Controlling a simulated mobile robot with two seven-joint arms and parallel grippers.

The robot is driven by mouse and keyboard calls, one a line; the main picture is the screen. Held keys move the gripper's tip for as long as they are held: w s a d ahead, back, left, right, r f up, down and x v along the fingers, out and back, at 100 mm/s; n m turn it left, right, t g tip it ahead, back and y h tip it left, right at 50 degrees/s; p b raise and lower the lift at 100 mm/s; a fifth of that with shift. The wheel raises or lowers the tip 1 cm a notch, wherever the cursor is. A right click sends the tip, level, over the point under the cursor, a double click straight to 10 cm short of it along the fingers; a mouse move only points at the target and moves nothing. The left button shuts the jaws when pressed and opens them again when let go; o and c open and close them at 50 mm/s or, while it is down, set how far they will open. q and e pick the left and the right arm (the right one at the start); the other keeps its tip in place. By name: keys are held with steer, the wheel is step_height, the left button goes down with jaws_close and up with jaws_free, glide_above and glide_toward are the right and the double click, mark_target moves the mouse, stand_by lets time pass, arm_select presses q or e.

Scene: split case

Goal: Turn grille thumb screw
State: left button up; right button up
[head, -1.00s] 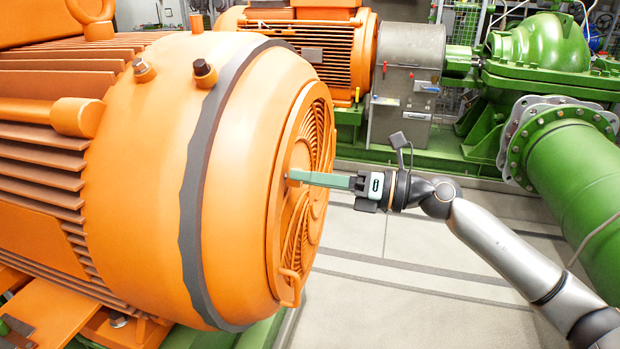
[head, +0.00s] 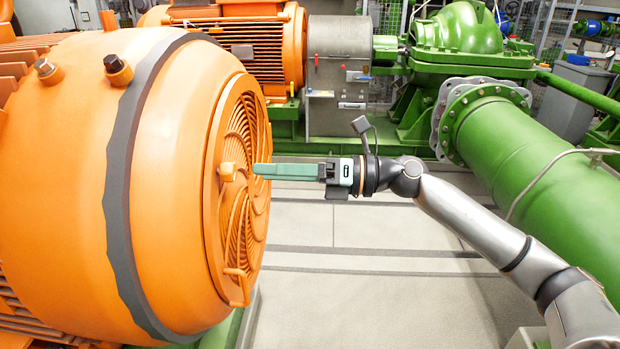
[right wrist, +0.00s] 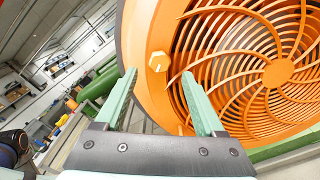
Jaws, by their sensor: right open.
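The grille thumb screw (head: 228,172) is a small orange knob at the near rim of the orange motor's round grille (head: 246,135). In the right wrist view the screw (right wrist: 158,62) is a hexagonal orange head with a pale mark, left of the spiral grille (right wrist: 262,80). My right gripper (head: 256,171) points at the screw from the right, with a small gap in the head view. In the right wrist view its two green fingers (right wrist: 159,82) are apart, with the screw between and beyond their tips and nothing held. My left gripper is not in view.
The large orange motor (head: 60,200) fills the left. A green pipe (head: 530,150) and pump (head: 455,30) stand at the right, behind my right arm. A grey metal housing (head: 337,70) stands behind. The pale floor (head: 350,300) before the grille is clear.

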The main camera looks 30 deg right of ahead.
arm_select(q)
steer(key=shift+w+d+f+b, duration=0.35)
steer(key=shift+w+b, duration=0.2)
steer(key=shift+b, duration=0.5)
arm_select(e)
steer(key=v, duration=0.7)
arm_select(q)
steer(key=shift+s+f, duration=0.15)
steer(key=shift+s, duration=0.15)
